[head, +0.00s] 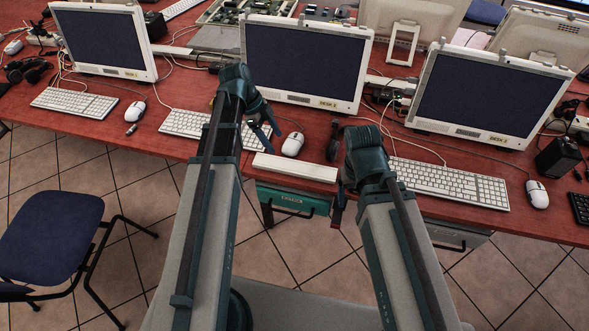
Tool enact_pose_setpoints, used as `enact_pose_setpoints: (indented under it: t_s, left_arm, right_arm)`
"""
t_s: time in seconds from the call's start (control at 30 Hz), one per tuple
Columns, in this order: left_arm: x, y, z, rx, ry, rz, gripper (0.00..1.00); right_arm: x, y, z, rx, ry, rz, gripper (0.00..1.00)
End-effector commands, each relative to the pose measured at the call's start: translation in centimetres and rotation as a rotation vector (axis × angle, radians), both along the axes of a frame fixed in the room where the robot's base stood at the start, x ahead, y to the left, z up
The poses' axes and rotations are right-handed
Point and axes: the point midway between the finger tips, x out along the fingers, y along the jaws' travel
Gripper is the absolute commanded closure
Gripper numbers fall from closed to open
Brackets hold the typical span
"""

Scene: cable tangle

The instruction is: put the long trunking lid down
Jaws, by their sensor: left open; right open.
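The long trunking lid, a cream-white bar (295,168), lies flat along the front edge of the red-brown desk, between my two arms. My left gripper (266,126) is open and empty, above the desk just behind the lid's left end. My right gripper (338,172) is open, beside the lid's right end with its fingers apart. Neither gripper clearly touches the lid. My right wrist hides a little of the desk to the right of the lid.
A white mouse (292,144) sits just behind the lid. Keyboards (214,130) (448,183) lie left and right, with monitors (304,62) and loose cables behind. A green drawer (296,213) is below the lid. A blue chair (52,235) stands at left.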

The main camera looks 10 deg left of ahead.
Motion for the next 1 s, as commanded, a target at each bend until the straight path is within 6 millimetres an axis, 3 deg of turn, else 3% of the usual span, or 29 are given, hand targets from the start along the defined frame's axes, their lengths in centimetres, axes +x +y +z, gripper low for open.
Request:
enact_pose_setpoints:
  t_s: [0.03, 0.33, 0.73, 1.0]
  left_arm:
    - [0.0, -0.4, -1.4, 0.000, -0.001, -0.002, 0.25]
    - [-0.1, -2.0, -5.6, 0.000, 0.000, -0.001, 0.25]
    - [-0.1, -2.6, -6.6, 0.000, -0.001, 0.000, 0.25]
    - [0.1, -3.3, -9.6, 0.000, 0.000, 0.000, 0.25]
  right_arm:
    - [0.0, 0.0, -1.4, 0.000, 0.000, 0.000, 0.21]
    - [0.0, 0.0, -5.6, 0.000, 0.000, 0.000, 0.21]
    - [0.0, 0.0, -6.6, 0.000, 0.000, 0.000, 0.21]
    - [0.0, 0.0, -9.6, 0.000, 0.000, 0.001, 0.21]
